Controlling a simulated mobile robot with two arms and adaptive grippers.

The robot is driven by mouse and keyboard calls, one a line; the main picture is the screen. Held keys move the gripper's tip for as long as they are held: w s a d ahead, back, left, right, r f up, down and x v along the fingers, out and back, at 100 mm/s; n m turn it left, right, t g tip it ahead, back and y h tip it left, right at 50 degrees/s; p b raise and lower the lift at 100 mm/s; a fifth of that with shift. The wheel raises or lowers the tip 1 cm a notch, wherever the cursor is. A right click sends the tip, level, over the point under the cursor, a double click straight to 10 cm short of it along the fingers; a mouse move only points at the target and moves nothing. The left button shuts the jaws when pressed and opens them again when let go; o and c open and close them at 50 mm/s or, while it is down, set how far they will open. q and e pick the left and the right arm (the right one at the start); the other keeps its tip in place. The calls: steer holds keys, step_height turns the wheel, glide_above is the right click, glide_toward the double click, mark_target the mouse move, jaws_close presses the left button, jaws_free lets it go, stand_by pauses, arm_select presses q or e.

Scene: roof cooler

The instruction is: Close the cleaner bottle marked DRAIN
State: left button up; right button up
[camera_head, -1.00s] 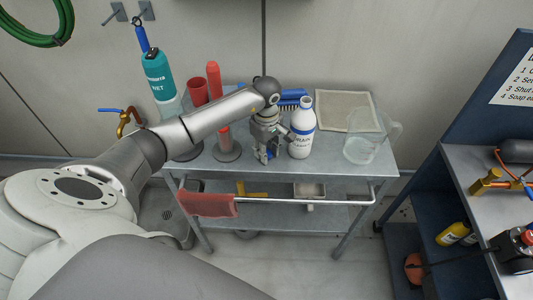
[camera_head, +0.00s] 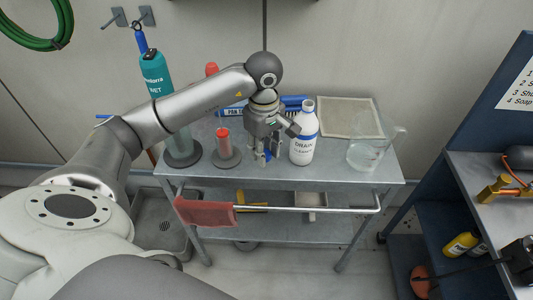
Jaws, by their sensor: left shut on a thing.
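The white DRAIN bottle (camera_head: 303,142) stands upright on the top of the grey metal cart, with a blue band and dark lettering. Its white neck shows at the top with no cap on it. My left gripper (camera_head: 264,157) points down just left of the bottle, apart from it. It is shut on a small blue cap (camera_head: 267,155), mostly hidden between the fingers. I cannot tell whether the cap touches the cart top. My right gripper is not in view.
A blue-handled brush (camera_head: 295,103) is behind. A red-topped stand (camera_head: 224,146) and teal bottle (camera_head: 157,75) are left. A red cloth (camera_head: 204,212) hangs on the front rail.

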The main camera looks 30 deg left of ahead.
arm_select(q)
steer(key=s+d+r+b, duration=0.1)
steer(key=s+d+r, duration=0.2)
steer(key=s, duration=0.3)
steer(key=shift+s+d+b, duration=0.3)
steer(key=shift+s, duration=0.1)
